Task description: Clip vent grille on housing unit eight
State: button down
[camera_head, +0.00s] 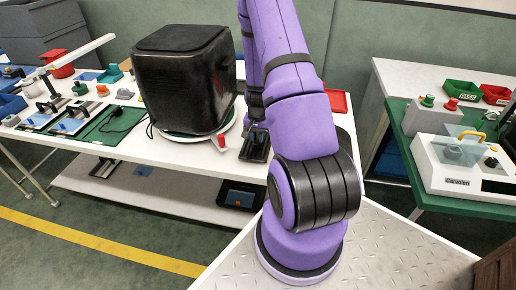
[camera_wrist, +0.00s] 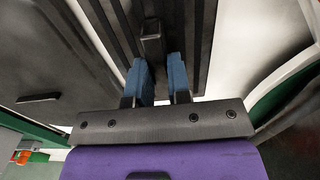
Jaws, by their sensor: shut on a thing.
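The housing unit (camera_head: 185,80) is a black rounded box on a white round turntable (camera_head: 190,137) on the long white table. Its dark wall, with a short slot, probably fills the left of the wrist view (camera_wrist: 40,75). My gripper (camera_wrist: 162,70) has two blue fingers on either side of a raised grip on the black, ribbed vent grille (camera_wrist: 197,40). The contact itself is partly hidden. In the head view, a dark slotted piece (camera_head: 256,146), probably the grille, shows just right of the housing. My arm hides much there; I cannot tell whether grille and housing touch.
A red knob (camera_head: 221,141) stands at the turntable's front edge. Boards and small parts (camera_head: 75,120) fill the table's left. A red tray (camera_head: 338,101) lies behind my arm. A white boxed fixture (camera_head: 460,165) stands on the right table.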

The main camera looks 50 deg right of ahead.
jog(key=shift+r, duration=1.4)
